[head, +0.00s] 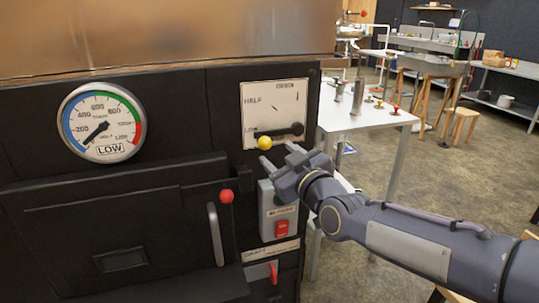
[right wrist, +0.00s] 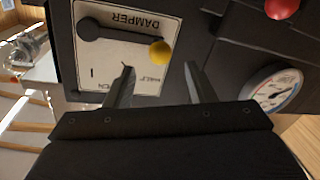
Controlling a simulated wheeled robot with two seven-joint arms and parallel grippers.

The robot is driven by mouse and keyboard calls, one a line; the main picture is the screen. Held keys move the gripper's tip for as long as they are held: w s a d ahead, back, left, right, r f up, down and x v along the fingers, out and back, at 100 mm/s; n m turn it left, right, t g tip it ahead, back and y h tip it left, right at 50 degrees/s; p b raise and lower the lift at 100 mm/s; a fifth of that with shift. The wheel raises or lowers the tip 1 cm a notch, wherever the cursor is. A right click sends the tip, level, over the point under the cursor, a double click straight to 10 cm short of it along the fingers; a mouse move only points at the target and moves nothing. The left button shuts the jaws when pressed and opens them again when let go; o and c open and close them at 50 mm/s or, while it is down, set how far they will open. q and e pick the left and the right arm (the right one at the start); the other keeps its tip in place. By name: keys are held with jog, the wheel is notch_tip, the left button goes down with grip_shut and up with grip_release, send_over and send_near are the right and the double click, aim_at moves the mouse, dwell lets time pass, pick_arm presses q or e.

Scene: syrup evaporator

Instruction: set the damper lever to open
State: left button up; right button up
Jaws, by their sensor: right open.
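The damper plate (head: 275,98) is a white panel on the black evaporator front, marked OPEN at the top, HALF, and LOW at lower left. The black damper lever (head: 280,131) pivots at the plate's lower right and points left, near LOW, with a yellow knob (head: 264,142) at its end. My right gripper (head: 279,155) is open and empty just below the knob. In the right wrist view, the knob (right wrist: 160,52) appears beyond and between the fingertips (right wrist: 159,68), apart from both fingers. The lever (right wrist: 120,39) runs left to its pivot. My left gripper is out of view.
A round gauge (head: 103,122) reading LOW is left of the plate. A red knob (head: 226,196), a grey switch box with a red switch (head: 281,228) and a red lever (head: 273,271) lie below. A white table (head: 350,121) stands to the right.

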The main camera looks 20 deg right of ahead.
aim_at(268, 146)
jog(key=w, duration=0.3)
jog(key=w+a+p, duration=0.1)
jog(key=w, duration=0.3)
jog(key=shift+a, duration=0.2)
grip_shut()
